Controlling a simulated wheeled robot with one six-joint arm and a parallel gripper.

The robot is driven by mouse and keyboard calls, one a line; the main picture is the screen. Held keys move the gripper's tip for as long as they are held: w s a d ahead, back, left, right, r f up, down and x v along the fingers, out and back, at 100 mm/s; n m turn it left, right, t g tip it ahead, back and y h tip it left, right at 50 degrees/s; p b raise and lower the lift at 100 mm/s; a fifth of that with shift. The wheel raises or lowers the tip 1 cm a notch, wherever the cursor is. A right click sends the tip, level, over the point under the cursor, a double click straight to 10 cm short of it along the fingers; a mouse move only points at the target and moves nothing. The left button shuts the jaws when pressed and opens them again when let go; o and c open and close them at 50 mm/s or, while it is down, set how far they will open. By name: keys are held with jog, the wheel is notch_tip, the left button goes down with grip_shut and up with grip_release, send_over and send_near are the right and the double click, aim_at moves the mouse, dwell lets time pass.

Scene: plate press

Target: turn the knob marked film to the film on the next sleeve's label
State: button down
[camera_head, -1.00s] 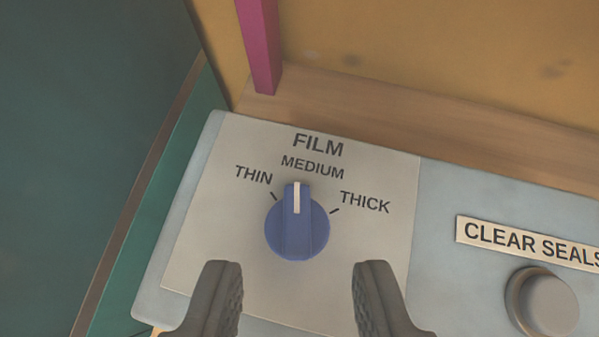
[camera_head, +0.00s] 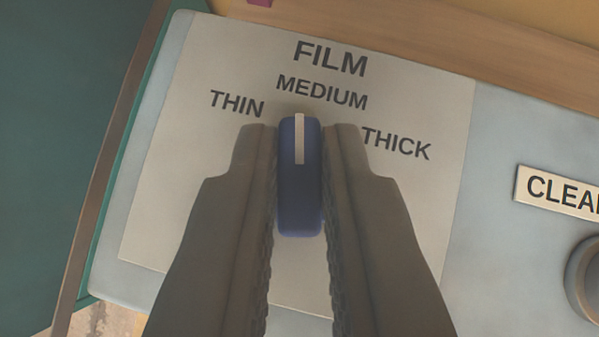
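The blue film knob (camera_head: 300,205) sits on a pale plate (camera_head: 220,70) printed FILM, with THIN at left, MEDIUM at the top and THICK at right. Its white pointer line points up the picture, toward MEDIUM. My gripper (camera_head: 300,150) has one finger on each side of the knob's raised grip, and both fingers look closed against it. The fingers hide the knob's round base and the tick marks by THIN and THICK. No sleeve or sleeve label is in view.
A grey round button (camera_head: 584,275) under a sign (camera_head: 560,193) that reads CLEAR, cut off by the picture edge, is at right. A wooden ledge (camera_head: 420,45) runs behind the panel. A dark green surface (camera_head: 60,130) lies at left.

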jog(key=shift+d+n+y, duration=0.1)
jog(key=shift+n+y, duration=0.2)
jog(key=shift+n, duration=0.1)
jog(key=shift+d+n+y, duration=0.1)
jog(key=shift+n+y, duration=1)
jog(key=shift+n, duration=0.3)
jog(key=shift+d+n+g+y, duration=0.1)
jog(key=shift+n+g+y, duration=0.5)
jog(key=shift+n+y, duration=0.75)
jog(key=shift+n, duration=0.55)
jog(key=c, duration=1.5)
grip_release()
jog(key=shift+o, duration=0.2)
